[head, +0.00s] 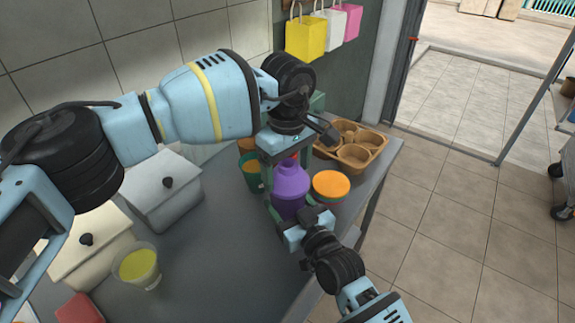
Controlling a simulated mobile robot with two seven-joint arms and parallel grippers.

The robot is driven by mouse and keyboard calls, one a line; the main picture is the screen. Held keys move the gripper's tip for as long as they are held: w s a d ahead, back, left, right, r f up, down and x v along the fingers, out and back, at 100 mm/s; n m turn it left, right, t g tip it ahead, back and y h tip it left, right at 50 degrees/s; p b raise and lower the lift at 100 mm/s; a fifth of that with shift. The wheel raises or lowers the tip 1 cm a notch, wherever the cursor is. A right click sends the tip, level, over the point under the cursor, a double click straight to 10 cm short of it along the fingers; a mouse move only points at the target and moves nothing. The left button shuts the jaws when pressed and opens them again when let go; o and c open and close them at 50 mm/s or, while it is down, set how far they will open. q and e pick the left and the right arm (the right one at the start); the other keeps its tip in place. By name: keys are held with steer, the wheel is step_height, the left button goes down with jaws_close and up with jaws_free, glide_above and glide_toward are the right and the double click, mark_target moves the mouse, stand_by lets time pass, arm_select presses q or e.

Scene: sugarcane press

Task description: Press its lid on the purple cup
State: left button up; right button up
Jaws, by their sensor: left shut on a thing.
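The purple cup (289,204) stands upright on the grey table, with a narrower purple domed top, its lid (290,172), directly above it. Lid and cup look in line; I cannot tell whether the lid is fully seated. My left gripper (284,155) comes down from above and is shut on the lid, its wrist hiding part of the top. My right gripper (308,216) is at the near right side of the cup, low down. Its fingertips are partly hidden, so I cannot tell whether it grips the cup.
An orange-topped green cup (330,186) stands close on the right, with a brown cup carrier (355,148) behind. Another green cup (252,174) is on the left. White lidded boxes (162,190) and a yellow-filled cup (139,266) are farther left. The table's middle front is clear.

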arm_select(q)
steer(key=shift+f, duration=0.15)
steer(key=o, duration=0.9)
step_height(320, 180, up, 12)
arm_select(e)
steer(key=o, duration=1.5)
steer(key=shift+c, duration=0.2)
steer(key=shift+s, duration=0.1)
steer(key=v, duration=0.7)
steer(key=shift+s+d, duration=0.25)
